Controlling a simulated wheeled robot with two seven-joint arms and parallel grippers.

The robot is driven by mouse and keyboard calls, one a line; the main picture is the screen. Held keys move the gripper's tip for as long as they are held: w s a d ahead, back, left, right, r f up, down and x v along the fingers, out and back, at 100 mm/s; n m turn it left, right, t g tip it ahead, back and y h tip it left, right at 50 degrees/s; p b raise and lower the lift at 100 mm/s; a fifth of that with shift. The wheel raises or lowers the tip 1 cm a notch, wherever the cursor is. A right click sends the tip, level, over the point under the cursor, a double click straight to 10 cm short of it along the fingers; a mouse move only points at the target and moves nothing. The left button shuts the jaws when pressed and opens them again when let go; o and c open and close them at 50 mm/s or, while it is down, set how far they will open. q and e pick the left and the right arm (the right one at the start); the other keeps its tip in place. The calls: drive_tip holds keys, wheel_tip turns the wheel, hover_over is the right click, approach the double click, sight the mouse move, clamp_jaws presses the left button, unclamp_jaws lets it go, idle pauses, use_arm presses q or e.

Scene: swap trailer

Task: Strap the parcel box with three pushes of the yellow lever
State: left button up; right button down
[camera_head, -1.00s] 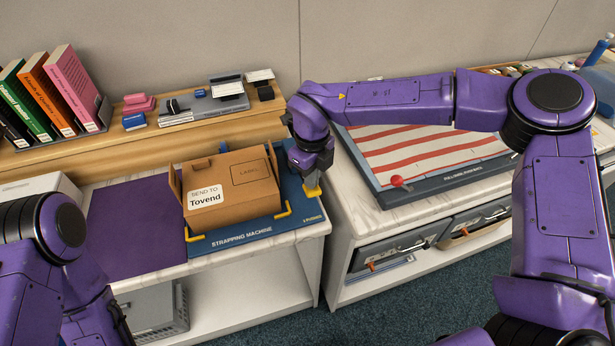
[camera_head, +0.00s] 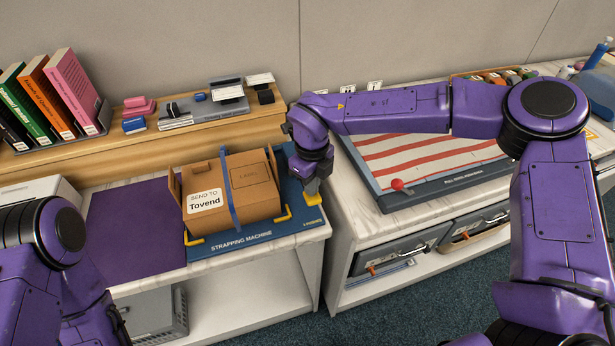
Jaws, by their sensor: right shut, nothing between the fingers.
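The cardboard parcel box (camera_head: 255,205) sits on the blue strapping machine (camera_head: 262,241) between yellow corner brackets. It has a white "SEND TO Tovend" label, and one blue strap (camera_head: 229,188) runs over its middle. The yellow lever (camera_head: 312,199) is at the machine's right side, and only its lower part shows. My right gripper (camera_head: 311,188) is shut with nothing between its fingers, pointing down at the lever and seeming to touch it. My left arm shows at the lower left, but its gripper is out of view.
A purple mat (camera_head: 128,232) lies left of the machine. Behind is a wooden shelf (camera_head: 95,160) with books and stationery. On the right counter is a red-and-white striped board (camera_head: 430,155) with a red knob (camera_head: 397,184). Drawers (camera_head: 400,249) sit below it.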

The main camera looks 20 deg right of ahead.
wheel_tip(320, 180, up, 8)
drive_tip(key=p, duration=0.6)
drive_tip(key=shift+f, duration=0.25)
